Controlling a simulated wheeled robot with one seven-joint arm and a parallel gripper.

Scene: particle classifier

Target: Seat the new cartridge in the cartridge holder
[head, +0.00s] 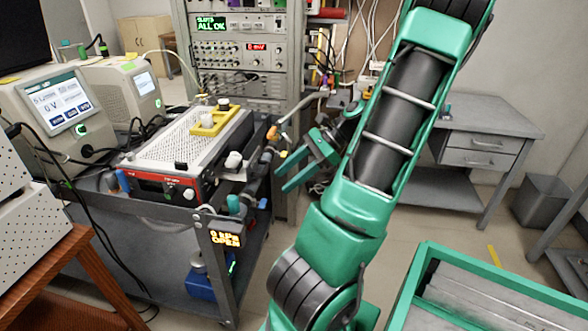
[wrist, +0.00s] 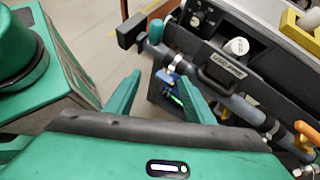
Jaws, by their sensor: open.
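My gripper (head: 283,176) is open and empty, in the air just right of the cart; it also shows in the wrist view (wrist: 160,82), with both green fingers apart. A yellow tray (head: 208,128) sits on top of the perforated instrument and holds small pieces, one with an orange part and one white and black. A white rounded piece (head: 233,160) stands at the cart's right side, and a white cylinder shows in the wrist view (wrist: 237,46) beside a dark handle (wrist: 222,70). I cannot tell which piece is the new cartridge or which part is the holder.
A grey pipe (wrist: 240,107) with an orange fitting (head: 272,133) runs along the cart's edge near my fingers. A desk (head: 480,125) is at the right.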

